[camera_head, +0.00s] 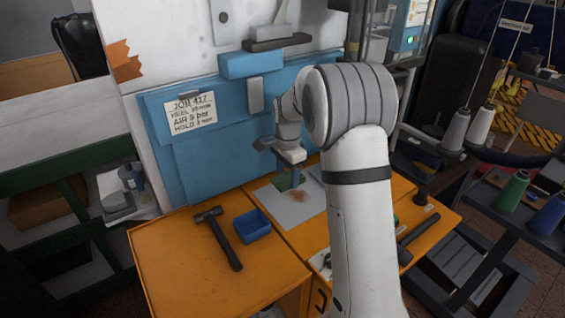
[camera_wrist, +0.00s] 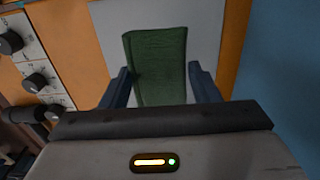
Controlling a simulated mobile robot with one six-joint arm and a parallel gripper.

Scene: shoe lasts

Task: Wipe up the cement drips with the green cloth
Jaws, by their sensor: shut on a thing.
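The green cloth (camera_wrist: 158,60) is between the two fingers of my gripper (camera_wrist: 162,82) in the wrist view, over a pale grey sheet (camera_wrist: 208,24). In the head view my gripper (camera_head: 288,178) is low over the far part of the grey sheet (camera_head: 290,212), shut on the green cloth (camera_head: 284,183), of which only a small part shows. A brownish smear (camera_head: 299,195) lies on the sheet just right of the cloth. No drips show in the wrist view, where the cloth and gripper cover part of the sheet.
A hammer (camera_head: 219,237) and a blue tray (camera_head: 252,225) are on the orange bench (camera_head: 165,260) left of the sheet. Another hammer (camera_head: 416,238) lies right of my arm. A blue machine panel (camera_head: 215,160) rises behind. My arm hides the bench's middle right.

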